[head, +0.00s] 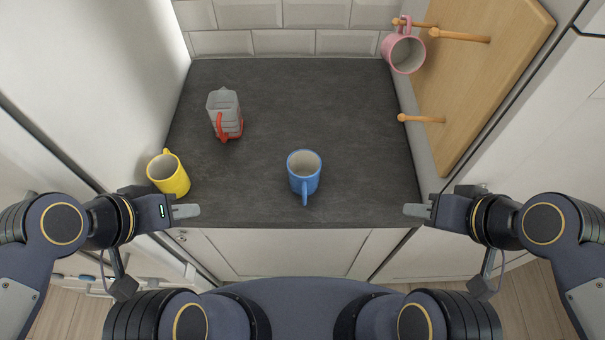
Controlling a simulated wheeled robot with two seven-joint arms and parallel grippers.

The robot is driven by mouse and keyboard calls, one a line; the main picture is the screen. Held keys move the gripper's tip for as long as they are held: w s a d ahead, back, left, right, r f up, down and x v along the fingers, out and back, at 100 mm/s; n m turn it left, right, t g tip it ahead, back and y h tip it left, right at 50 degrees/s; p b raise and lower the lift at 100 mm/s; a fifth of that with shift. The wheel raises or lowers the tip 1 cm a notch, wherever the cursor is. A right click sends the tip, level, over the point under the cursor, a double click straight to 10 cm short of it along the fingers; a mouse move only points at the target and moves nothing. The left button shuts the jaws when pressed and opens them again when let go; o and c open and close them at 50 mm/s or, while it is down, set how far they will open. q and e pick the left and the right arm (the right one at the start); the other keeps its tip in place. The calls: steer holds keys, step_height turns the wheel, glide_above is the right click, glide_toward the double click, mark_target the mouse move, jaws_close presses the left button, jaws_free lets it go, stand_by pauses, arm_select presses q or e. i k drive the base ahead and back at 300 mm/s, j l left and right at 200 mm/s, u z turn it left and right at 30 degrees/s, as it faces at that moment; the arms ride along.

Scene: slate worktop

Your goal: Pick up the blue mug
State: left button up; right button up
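The blue mug (303,181) stands upright on the slate worktop (290,100), a little right of its middle and close to the front edge. Its handle points toward me. My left gripper (198,211) is at the worktop's front left corner, left of the blue mug and apart from it. My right gripper (406,209) is at the front right corner, right of the blue mug and apart from it. Neither gripper appears to hold anything. The gap between the fingertips does not show clearly on either one.
A yellow mug (170,178) stands at the left edge, just behind my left gripper. A clear measuring jug (224,112) with a red handle stands at back left. A pink mug (404,54) hangs on a wooden peg board (490,80) at right. The back middle and right are clear.

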mark_target(304, 166)
steer(key=u, duration=1.35)
steer(key=k+l+u, duration=0.15)
steer(key=k, duration=0.15)
steer(key=k+l+u, duration=0.15)
steer(key=l, duration=0.15)
steer(key=i, duration=0.05)
